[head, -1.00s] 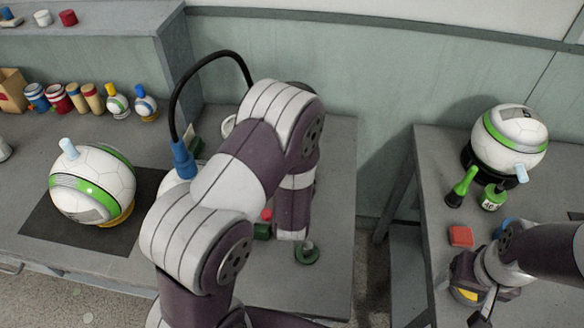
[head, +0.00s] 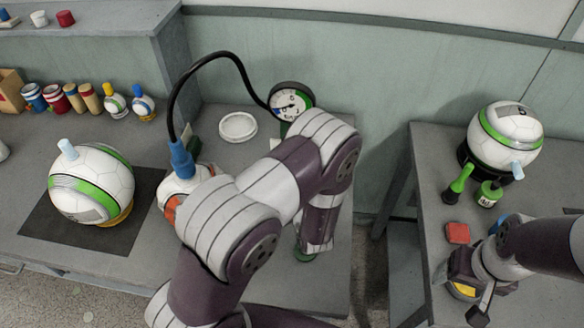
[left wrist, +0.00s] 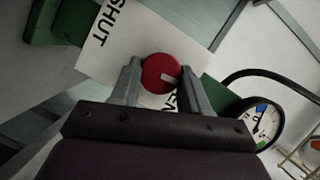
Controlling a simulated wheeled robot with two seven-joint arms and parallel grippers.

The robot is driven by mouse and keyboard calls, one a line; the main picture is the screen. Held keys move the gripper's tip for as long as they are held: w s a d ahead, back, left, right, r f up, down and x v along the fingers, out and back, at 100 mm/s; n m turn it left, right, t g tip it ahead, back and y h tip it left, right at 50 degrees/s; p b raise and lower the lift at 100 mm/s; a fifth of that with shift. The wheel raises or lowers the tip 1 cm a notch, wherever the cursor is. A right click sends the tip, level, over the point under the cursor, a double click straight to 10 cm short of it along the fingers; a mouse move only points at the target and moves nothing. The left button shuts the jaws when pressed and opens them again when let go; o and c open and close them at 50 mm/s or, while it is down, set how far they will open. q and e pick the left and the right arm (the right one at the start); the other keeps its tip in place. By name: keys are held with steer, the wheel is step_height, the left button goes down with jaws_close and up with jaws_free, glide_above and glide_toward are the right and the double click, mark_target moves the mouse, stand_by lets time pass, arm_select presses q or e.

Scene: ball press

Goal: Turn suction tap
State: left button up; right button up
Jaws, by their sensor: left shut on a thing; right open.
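The suction tap shows in the left wrist view as a round red knob (left wrist: 161,73) with a white pointer line. It sits on a white plate (left wrist: 186,22) marked SHUT, with a second word partly covered. My left gripper (left wrist: 160,75) has a finger on each side of the knob and is shut on it. In the head view my left arm hides the tap and the left gripper. A dial gauge (head: 291,102) stands at the back of the bench and also shows in the left wrist view (left wrist: 262,122). My right gripper (head: 464,281) is open over the right bench.
A black hose runs from the gauge to a blue connector (head: 181,158) on a ball (head: 181,187). A white dish (head: 238,127) lies behind my left arm. A green-banded ball (head: 92,185) stands on a dark mat (head: 50,225). A red block (head: 457,233) lies near my right gripper.

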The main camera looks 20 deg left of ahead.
arm_select(q)
steer(key=shift+f+m, duration=0.1)
steer(key=shift+m, duration=0.4)
steer(key=shift+t, duration=0.3)
steer(key=o, duration=1.1)
steer(key=shift+c, duration=0.2)
steer(key=shift+d, duration=0.1)
steer(key=b+v, duration=0.1)
steer(key=v, duration=1.1)
steer(key=shift+s+d+b, duration=0.2)
steer(key=shift+d+b, duration=0.1)
